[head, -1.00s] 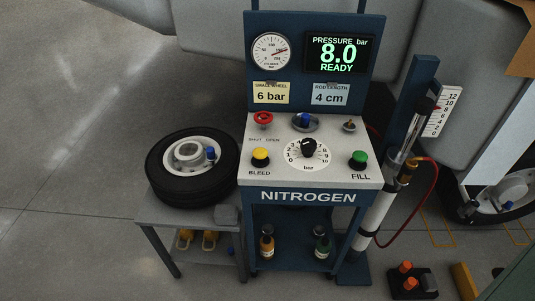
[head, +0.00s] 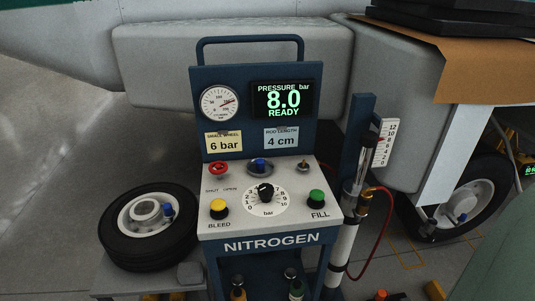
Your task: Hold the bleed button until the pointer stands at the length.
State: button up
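The yellow BLEED button (head: 218,208) sits at the front left of the nitrogen cart's panel (head: 287,222), with nothing touching it. The rod length card (head: 281,139) reads 4 cm. My gripper is not in view.
The display (head: 285,99) reads 8.0 bar, READY. The panel also holds a green FILL button (head: 317,197), black bar knob (head: 265,192), red valve (head: 218,168) and blue valve (head: 260,166). A small wheel (head: 148,226) lies left; a large wheel (head: 468,195) stands right.

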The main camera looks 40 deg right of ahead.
aim_at(217, 205)
jog(key=z, duration=1.75)
jog(key=u, duration=1.85)
jog(key=k+l, duration=0.35)
jog(key=k, duration=0.15)
